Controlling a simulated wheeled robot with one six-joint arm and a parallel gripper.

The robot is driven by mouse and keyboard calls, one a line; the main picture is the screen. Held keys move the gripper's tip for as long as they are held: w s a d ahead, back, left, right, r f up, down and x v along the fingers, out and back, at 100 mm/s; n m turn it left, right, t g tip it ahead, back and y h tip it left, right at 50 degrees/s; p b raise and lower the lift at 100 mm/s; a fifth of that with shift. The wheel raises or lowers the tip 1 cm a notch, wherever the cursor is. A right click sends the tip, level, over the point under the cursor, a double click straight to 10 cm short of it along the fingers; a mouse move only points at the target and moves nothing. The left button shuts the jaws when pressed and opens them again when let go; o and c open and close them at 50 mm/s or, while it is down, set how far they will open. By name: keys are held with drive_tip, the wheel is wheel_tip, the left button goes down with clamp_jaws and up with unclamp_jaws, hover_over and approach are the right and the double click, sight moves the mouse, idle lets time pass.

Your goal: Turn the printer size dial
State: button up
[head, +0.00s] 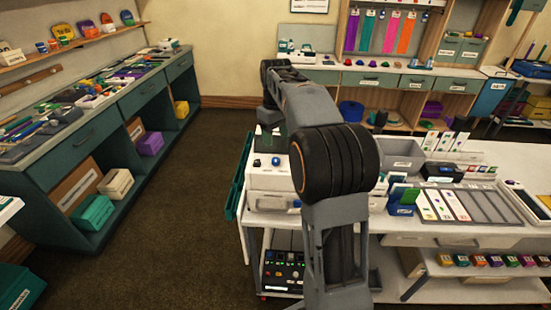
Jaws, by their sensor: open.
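A white machine (266,179) stands on the left end of the white worktable, partly behind my arm. It looks like the printer. A small blue round knob (276,161) shows on it, perhaps the size dial; its markings are too small to read. My gripper (269,124) hangs at the far end of my arm, small and dark, above and behind the machine. It is open and apart from the knob, with nothing seen between its fingers. My arm hides the machine's right side.
The worktable holds a grey bin (402,153), card trays (460,205) and a dark box (441,172) to the right. A dark green panel (239,178) hangs at its left edge. The left workbench (95,115) is cluttered. The brown floor between them is clear.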

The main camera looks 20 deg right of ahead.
sight(276, 159)
wheel_tip(276, 159, down, 9)
drive_tip(key=shift+r, duration=0.1)
idle(0.3)
drive_tip(key=shift+c, duration=0.2)
drive_tip(key=c, duration=0.9)
